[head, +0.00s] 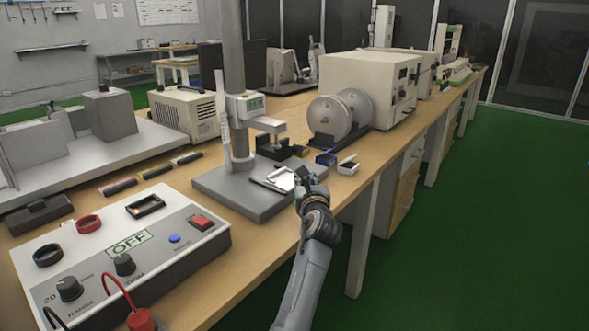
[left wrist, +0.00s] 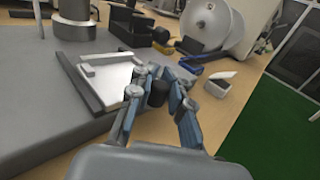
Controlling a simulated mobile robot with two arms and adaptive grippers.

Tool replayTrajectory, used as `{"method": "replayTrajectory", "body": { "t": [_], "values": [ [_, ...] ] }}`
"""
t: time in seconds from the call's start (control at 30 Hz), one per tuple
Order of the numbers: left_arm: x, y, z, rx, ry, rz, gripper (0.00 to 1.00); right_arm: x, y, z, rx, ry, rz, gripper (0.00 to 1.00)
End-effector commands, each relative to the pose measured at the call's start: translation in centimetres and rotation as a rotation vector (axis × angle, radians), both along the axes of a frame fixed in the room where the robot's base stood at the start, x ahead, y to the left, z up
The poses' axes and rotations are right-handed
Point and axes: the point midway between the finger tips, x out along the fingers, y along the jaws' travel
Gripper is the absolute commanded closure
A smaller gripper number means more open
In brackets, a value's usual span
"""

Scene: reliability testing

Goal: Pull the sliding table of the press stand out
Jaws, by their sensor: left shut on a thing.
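The press stand (head: 240,202) has a grey base, an upright column and a press head, and stands at the middle of the bench. Its sliding table (head: 282,180) is a small pale plate in a dark frame on the base. The plate shows more closely in the left wrist view (left wrist: 112,76). My left gripper (head: 306,178) is at the right edge of the sliding table. In the left wrist view its fingers (left wrist: 158,92) are shut around a black knob (left wrist: 157,95) beside the plate. The fingers partly hide how the knob joins the plate. My right gripper is not in view.
A control box (head: 120,250) sits at the front left. Green floor (head: 460,240) is clear on the right.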

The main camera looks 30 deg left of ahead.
Motion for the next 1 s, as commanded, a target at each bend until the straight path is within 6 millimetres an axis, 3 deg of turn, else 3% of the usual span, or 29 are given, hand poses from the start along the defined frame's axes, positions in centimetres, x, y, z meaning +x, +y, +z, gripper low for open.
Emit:
{"method": "replayTrajectory", "body": {
  "t": [0.1, 0.2, 0.57, 0.6, 0.7, 1.0],
  "values": [
    [-0.3, -2.7, 0.0, -0.003, 0.012, 0.003, 1.00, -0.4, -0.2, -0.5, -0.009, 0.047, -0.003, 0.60],
    [-0.5, -3.8, -0.1, -0.001, 0.008, 0.006, 1.00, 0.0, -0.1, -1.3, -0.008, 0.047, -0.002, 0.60],
    [-0.6, -4.3, -0.5, -0.004, 0.010, 0.009, 1.00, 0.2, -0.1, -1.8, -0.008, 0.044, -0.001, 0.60],
    [-0.6, -4.3, -0.5, -0.004, 0.010, 0.009, 0.78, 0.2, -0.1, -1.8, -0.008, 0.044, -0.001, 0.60],
    [-0.6, -4.3, -0.5, -0.004, 0.009, 0.008, 0.59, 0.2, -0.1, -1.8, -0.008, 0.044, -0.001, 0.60],
    [-0.5, -4.4, -0.1, -0.002, 0.004, 0.005, 0.59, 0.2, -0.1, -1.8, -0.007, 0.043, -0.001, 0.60]
  ]
}}
